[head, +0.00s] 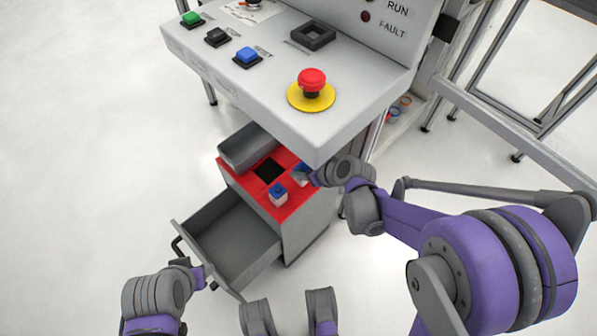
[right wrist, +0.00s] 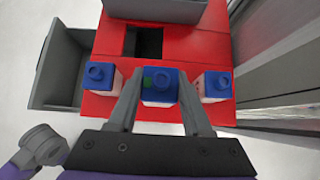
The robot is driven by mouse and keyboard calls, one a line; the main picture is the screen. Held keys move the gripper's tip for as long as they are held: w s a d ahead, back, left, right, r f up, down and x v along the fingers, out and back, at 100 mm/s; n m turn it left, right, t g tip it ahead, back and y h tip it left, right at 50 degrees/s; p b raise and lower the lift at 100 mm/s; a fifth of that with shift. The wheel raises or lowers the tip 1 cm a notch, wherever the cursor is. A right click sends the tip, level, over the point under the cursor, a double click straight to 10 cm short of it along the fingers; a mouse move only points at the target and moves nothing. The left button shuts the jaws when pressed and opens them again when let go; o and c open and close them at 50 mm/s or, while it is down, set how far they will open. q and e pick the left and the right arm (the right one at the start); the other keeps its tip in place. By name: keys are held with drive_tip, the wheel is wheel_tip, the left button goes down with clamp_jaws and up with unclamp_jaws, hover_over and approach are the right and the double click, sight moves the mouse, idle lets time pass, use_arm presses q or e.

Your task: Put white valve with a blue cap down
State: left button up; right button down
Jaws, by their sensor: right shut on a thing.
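My right gripper (head: 308,178) is over the right part of the red cabinet top (head: 290,209). In the right wrist view, its fingers (right wrist: 160,92) are shut on a valve with a blue cap (right wrist: 160,80), whose lower part is mostly hidden. A white valve with a blue cap (right wrist: 101,78) stands to its left on the red top, and another (right wrist: 214,86) stands to its right. In the head view one white valve (head: 278,194) shows clearly. I cannot tell whether the held valve touches the top. My left gripper (head: 203,277) is by the open drawer's front; its jaws are unclear.
The red top has a dark square opening (head: 268,170) and a grey bin (head: 248,147) behind it. The grey drawer (head: 235,243) is pulled out and looks empty. A control panel with a red emergency button (head: 312,81) overhangs close above my right gripper.

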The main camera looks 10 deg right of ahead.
drive_tip(key=shift+w+a, duration=0.3)
drive_tip(key=shift+w, duration=0.2)
drive_tip(key=shift+w+a+f+b, duration=0.1)
drive_tip(key=shift+f+b, duration=0.25)
drive_tip(key=shift+f, duration=0.55)
drive_tip(key=shift+w+a+f+b, duration=0.1)
drive_tip(key=shift+f+b, duration=0.2)
drive_tip(key=shift+f, duration=0.55)
drive_tip(key=c, duration=0.8)
unclamp_jaws()
drive_tip(key=shift+f, duration=0.2)
drive_tip(key=o, duration=0.5)
drive_tip(key=shift+r, duration=0.1)
drive_tip(key=shift+c, duration=0.2)
